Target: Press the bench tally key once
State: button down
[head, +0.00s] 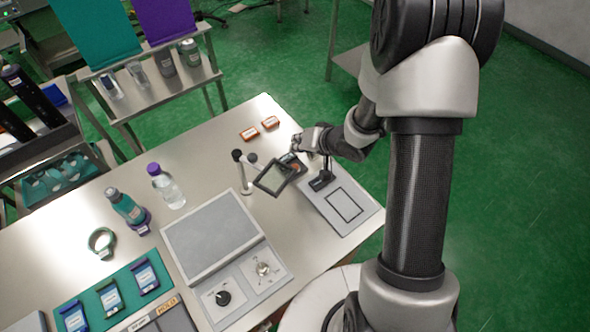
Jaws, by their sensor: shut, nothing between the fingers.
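My gripper (297,143) is at the far right part of the metal bench (196,175), above its surface. Its fingers are small in the head view, and I see nothing held in them. Just below it is a tilted dark-framed panel (272,180), close to the fingers; I cannot tell whether they touch. I cannot pick out the tally key with certainty. A small black fixture (321,181) stands on a pale plate with a black rectangle outline (345,204), to the lower right of the gripper.
Two small orange-red items (249,133) lie near the back edge. A dark-topped post (243,177) stands left of the panel. A grey box with two knobs (222,298), a purple-capped bottle (166,190) and a teal bottle (125,208) are farther left. Bare bench lies between.

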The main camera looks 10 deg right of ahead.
jog(key=b, duration=0.4)
send_over(298, 165)
notch_tip(298, 165, down, 5)
jog(key=shift+f, duration=0.45)
dwell(0.8)
jog(key=shift+f, duration=0.45)
jog(key=shift+f+b, duration=0.45)
dwell(0.4)
jog(key=shift+r, duration=0.2)
jog(key=shift+r+p, duration=0.7)
jog(key=shift+p, duration=0.35)
notch_tip(298, 165, up, 5)
jog(key=p, duration=0.5)
